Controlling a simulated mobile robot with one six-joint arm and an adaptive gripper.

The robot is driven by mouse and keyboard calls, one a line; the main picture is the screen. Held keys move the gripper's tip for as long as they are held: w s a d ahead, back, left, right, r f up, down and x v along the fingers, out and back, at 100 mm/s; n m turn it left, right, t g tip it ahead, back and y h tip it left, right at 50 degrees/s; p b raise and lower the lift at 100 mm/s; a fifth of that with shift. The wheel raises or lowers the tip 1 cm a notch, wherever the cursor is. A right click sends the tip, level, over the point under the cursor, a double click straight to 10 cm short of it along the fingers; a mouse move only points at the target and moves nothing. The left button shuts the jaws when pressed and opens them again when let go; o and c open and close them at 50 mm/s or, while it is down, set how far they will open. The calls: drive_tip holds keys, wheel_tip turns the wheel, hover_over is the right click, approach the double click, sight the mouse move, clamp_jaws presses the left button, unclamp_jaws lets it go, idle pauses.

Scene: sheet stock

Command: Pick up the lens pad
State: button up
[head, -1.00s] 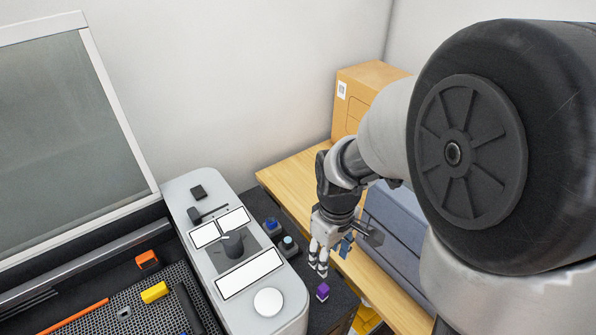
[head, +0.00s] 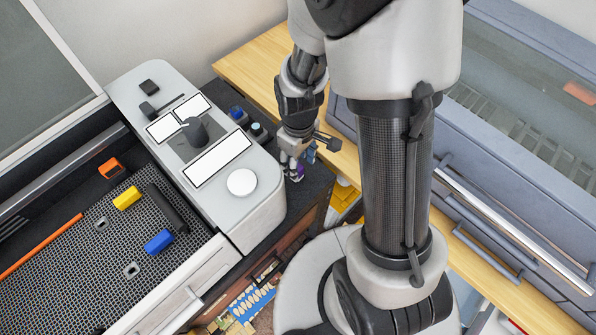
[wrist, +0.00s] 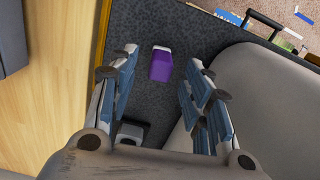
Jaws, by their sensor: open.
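A small purple block with a pale end (wrist: 161,65), the likely lens pad, lies on the dark speckled surface (wrist: 165,100). In the head view it is mostly covered by my fingers, with some purple (head: 297,177) showing. My gripper (wrist: 163,60) is open. In the wrist view the block shows in the gap between the fingertips, touching neither finger that I can see. How far the tips are above the surface is hard to tell.
A grey piece (wrist: 130,132) sits near the gripper's base. The rounded grey machine housing (wrist: 240,95) stands close beside the right fingers. A blue-topped piece (head: 238,114) and a dark-topped piece (head: 258,132) stand on the dark surface. A wooden bench (head: 258,58) lies behind.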

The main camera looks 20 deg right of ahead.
wheel_tip(320, 180, down, 4)
drive_tip(key=shift+b, duration=0.6)
drive_tip(key=shift+r, duration=0.1)
drive_tip(key=shift+c, duration=0.4)
drive_tip(key=c, duration=0.9)
drive_tip(key=shift+r, duration=0.1)
